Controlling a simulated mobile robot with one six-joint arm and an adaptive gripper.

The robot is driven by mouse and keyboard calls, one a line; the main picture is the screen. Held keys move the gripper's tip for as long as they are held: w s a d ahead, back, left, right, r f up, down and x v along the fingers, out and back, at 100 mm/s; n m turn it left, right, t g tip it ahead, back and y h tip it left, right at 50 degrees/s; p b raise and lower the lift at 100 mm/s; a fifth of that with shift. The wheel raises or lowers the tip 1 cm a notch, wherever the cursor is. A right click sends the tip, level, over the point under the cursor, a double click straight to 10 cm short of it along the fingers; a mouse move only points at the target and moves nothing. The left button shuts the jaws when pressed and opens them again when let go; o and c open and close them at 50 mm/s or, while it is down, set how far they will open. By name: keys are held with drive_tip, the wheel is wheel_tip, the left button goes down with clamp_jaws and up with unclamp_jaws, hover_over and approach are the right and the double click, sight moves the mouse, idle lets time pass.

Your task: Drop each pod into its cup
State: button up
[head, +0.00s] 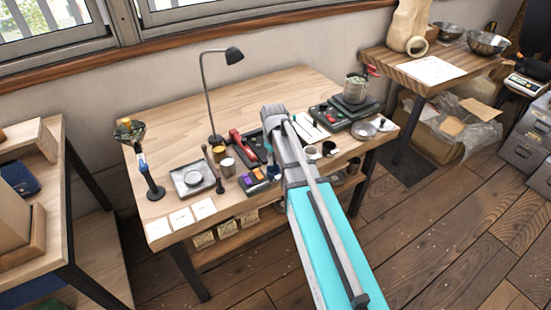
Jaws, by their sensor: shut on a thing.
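A dark tray (244,184) near the front of the wooden workbench holds small coloured pods. A purple pod (258,174) and an orange pod (257,186) can be made out. Small cups stand along the bench front right of my arm: one pale cup (311,154), one dark-topped white cup (328,149) and one dark cup (353,165). My arm reaches over the bench middle, between the pod tray and these cups. My gripper is hidden behind the arm, so its jaws and anything in them cannot be seen.
A desk lamp (209,95) stands behind the tray. A square scale (193,180), a tamper (213,168) and a portafilter stand (149,172) fill the left. A metal pot (355,88) sits on a dark scale at right. White cards (182,217) line the front left edge.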

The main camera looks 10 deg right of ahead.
drive_tip(key=shift+f+b, duration=0.7)
drive_tip(key=shift+f, duration=0.3)
drive_tip(key=o, duration=0.7)
drive_tip(key=shift+o, duration=0.2)
drive_tip(key=shift+s, duration=0.1)
drive_tip(key=s+r+m+p, duration=0.2)
drive_tip(key=s+r+p, duration=0.2)
drive_tip(key=s, duration=0.4)
drive_tip(key=s+r+m+p, duration=0.3)
drive_tip(key=s+r+p, duration=0.2)
drive_tip(key=s, duration=0.3)
drive_tip(key=shift+d+r, duration=0.2)
drive_tip(key=shift+r, duration=0.05)
